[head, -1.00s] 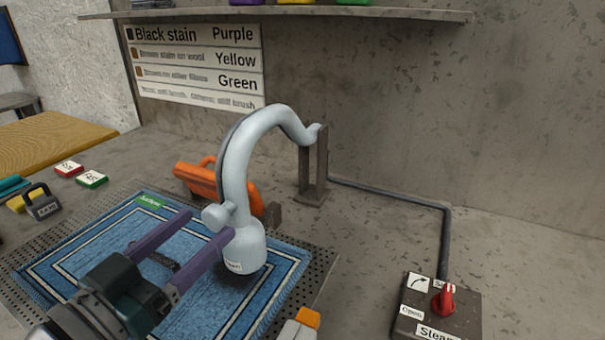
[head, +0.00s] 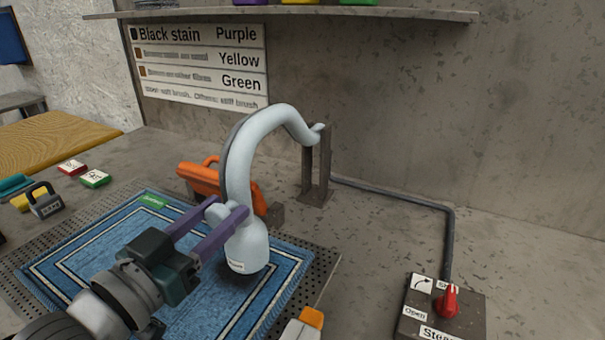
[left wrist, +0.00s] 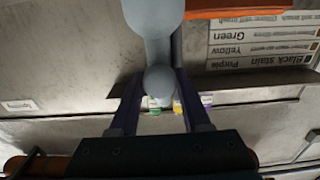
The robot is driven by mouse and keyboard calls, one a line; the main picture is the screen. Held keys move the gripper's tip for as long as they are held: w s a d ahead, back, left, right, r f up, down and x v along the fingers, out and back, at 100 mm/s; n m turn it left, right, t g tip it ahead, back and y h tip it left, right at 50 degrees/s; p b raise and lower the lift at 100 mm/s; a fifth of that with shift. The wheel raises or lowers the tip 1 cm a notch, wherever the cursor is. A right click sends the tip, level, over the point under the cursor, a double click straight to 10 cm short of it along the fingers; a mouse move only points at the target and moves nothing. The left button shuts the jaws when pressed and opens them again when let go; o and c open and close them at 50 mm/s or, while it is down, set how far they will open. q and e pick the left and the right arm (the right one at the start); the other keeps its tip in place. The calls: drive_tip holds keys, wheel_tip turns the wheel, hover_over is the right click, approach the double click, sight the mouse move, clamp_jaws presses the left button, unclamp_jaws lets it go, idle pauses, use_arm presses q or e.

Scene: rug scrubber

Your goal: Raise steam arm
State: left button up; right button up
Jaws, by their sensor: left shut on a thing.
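The pale grey steam arm (head: 258,130) curves up from a dark bracket (head: 316,170) and hangs down to a wide nozzle head (head: 246,250) over the blue rug (head: 110,245). A round knob (head: 217,212) sticks out of the arm's side just above the head. My left gripper (head: 226,212) is shut on this knob, with one purple finger on each side of it. In the left wrist view the knob (left wrist: 159,82) sits between the two fingers, with the arm's tube behind it. My right gripper is not in view.
An orange tool (head: 200,179) lies behind the arm. A steam box with a red knob (head: 448,302) stands at the lower right, joined by a pipe (head: 450,235). Small coloured blocks and a weight-like handle (head: 45,202) lie at the left.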

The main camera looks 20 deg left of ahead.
use_arm(q)
clamp_jaws()
idle(0.8)
